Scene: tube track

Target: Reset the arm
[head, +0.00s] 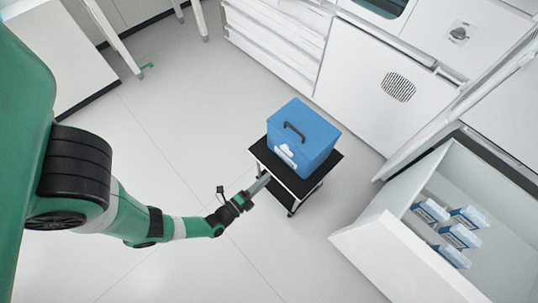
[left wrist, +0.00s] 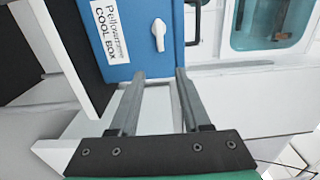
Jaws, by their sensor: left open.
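My left arm comes in from the left, green and black. My left gripper (head: 262,183) is at the near left edge of a small black-topped cart. In the left wrist view my left gripper (left wrist: 158,74) has its two grey fingers spread apart with nothing held between them. The blue cool box (head: 303,139) stands on the cart (head: 325,168), with a dark handle on top. Its labelled blue face and a white latch show in the left wrist view (left wrist: 118,72), just beyond the fingertips. I cannot tell whether they touch. My right gripper is not in view.
An open white drawer or cabinet (head: 372,238) at the right holds several blue-and-white packs (head: 460,236). White cabinets (head: 345,65) line the back. The pale floor (head: 190,120) is clear around the cart's left side.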

